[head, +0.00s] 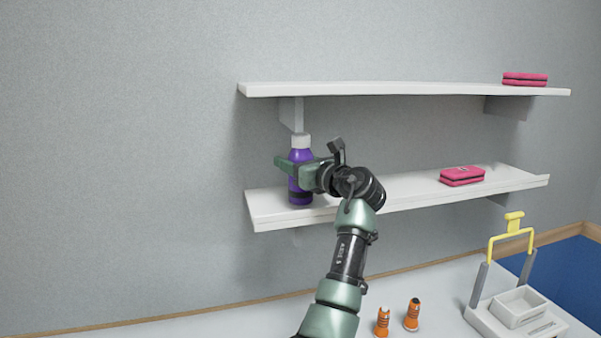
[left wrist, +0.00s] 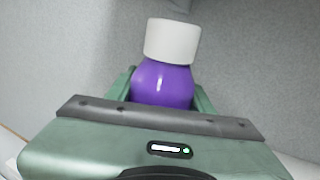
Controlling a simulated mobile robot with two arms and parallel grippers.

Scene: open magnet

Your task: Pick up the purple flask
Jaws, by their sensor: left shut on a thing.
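The purple flask (head: 301,184) with a white cap stands upright at the left end of the lower shelf (head: 400,194). My left gripper (head: 290,168) is around its body, shut on it. In the left wrist view the flask (left wrist: 163,84) sits between the two green fingers (left wrist: 162,95), its white cap above them. The lower part of the flask is hidden there by the gripper's body. My right gripper is not in view.
A pink case (head: 462,176) lies on the lower shelf and another pink case (head: 525,79) on the upper shelf (head: 400,88). Below, two orange objects (head: 382,322) and a grey device with a yellow handle (head: 513,224) stand on the white table (head: 420,286).

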